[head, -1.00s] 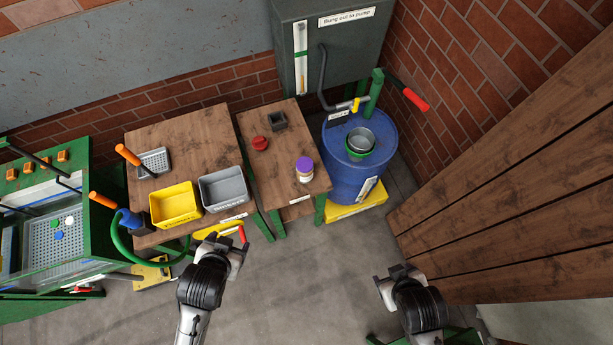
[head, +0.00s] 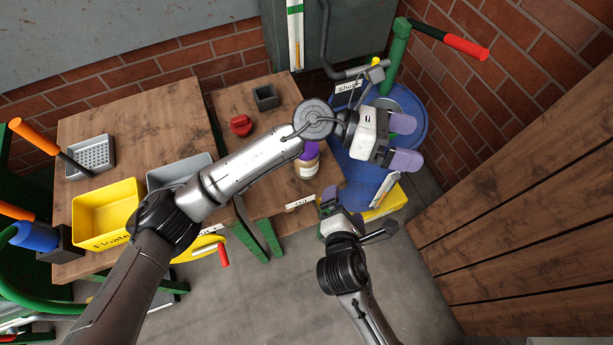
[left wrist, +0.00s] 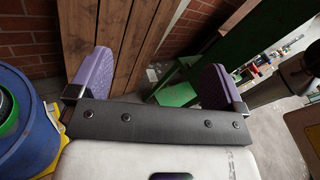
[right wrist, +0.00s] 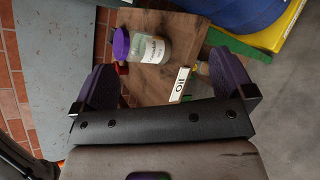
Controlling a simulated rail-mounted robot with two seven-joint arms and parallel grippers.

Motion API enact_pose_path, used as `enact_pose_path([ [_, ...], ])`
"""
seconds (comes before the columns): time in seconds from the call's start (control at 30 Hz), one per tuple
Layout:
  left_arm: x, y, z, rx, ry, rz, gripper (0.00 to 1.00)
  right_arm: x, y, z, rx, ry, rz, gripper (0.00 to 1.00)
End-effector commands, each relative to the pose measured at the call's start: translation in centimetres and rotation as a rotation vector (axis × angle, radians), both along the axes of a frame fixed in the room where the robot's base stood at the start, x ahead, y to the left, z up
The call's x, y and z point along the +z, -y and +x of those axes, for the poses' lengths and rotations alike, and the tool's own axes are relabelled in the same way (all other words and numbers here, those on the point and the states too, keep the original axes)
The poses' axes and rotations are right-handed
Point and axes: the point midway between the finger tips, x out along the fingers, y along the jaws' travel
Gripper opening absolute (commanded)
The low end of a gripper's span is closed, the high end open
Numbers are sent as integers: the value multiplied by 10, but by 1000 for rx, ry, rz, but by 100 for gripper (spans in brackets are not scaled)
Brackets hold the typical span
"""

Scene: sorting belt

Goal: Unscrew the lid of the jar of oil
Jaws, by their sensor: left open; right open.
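The jar of oil (head: 307,167) stands upright near the front right of the smaller wooden table, its purple lid (head: 307,149) on. My left forearm partly covers the lid in the head view. The whole jar (right wrist: 151,50) shows in the right wrist view, with its purple lid (right wrist: 121,43) and a white label. My left gripper (head: 405,142) is open and empty, over the blue drum right of the jar. My right gripper (head: 356,211) is open and empty, in front of the table, with the jar ahead of its fingers. Neither gripper touches the jar.
The blue drum (head: 352,180) stands right of the table, beside a red-handled pump lever (head: 465,46). A red object (head: 241,125) and a dark square container (head: 265,97) sit behind the jar. A yellow bin (head: 107,212) is on the left table. Wooden planks (head: 510,190) rise at right.

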Motion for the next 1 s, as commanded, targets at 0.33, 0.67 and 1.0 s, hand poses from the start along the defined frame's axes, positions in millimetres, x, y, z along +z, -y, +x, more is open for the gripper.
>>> enact_pose_path([
  [0.33, -143, -81, 78, -306, 582, 860, 96, -66, -56, 30, 222, 214, -564, 100],
  [0.67, -139, -162, 125, -388, 676, 1310, 96, -79, -82, 37, 286, 317, -848, 100],
  [1.0, -132, -173, 129, -395, 676, 1367, 96, -77, -86, 71, 290, 329, -886, 100],
])
